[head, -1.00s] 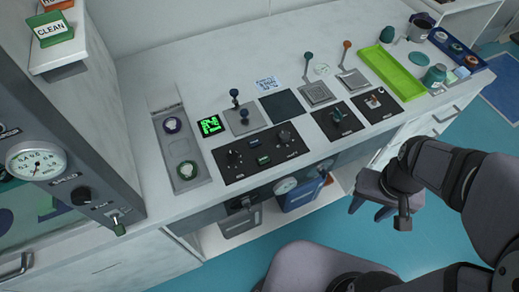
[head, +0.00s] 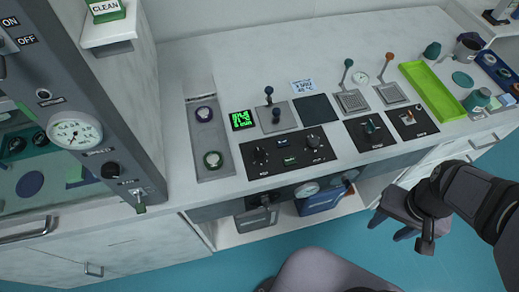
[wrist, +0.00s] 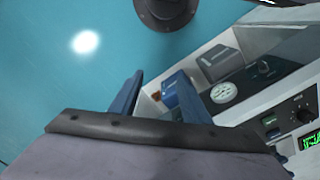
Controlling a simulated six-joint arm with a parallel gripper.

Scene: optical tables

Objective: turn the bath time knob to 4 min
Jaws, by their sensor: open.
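My gripper (head: 389,228) is open and empty, to the right of and below the panel, out past the bench front. In the wrist view its two blue fingers (wrist: 152,98) stand apart; a black knob (wrist: 303,115) shows at the right edge.
A grey cabinet with a gauge (head: 75,131) and a knob (head: 111,170) stands at the left. Joysticks, levers and a green tray (head: 432,90) occupy the bench. Floor in front is open.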

